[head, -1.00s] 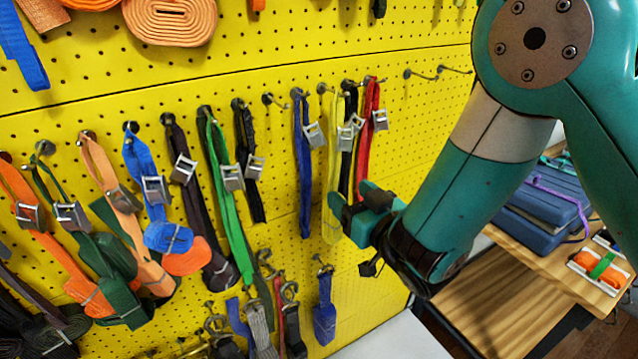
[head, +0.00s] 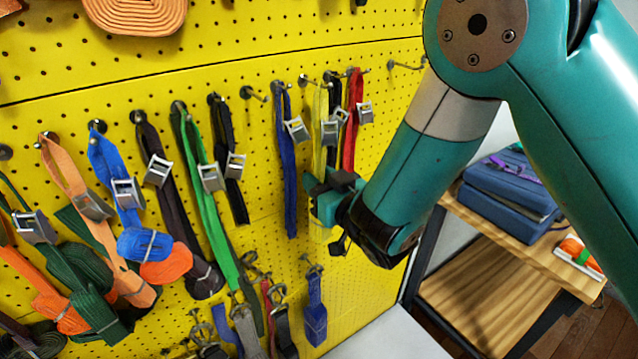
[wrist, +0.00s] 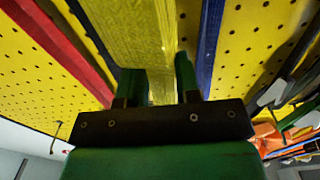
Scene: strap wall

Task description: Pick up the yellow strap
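The yellow strap (head: 319,120) hangs from a hook on the yellow pegboard, between a blue strap (head: 288,165) and a black one. A metal buckle (head: 330,131) sits on its upper part. My gripper (head: 322,188) is at the strap's lower part in the head view and hides a stretch of it. In the wrist view the yellow strap (wrist: 135,35) runs down to my gripper (wrist: 160,82). The fingers are apart with strap showing in the gap, and the left finger covers part of it. I see no clear sign that they are pressed on it.
A red strap (head: 350,130) hangs close on the right of the yellow one. A green strap (head: 207,200) and several others hang to the left. Rolled straps, including a blue one (head: 315,308), hang below. A wooden shelf (head: 500,300) stands at the right.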

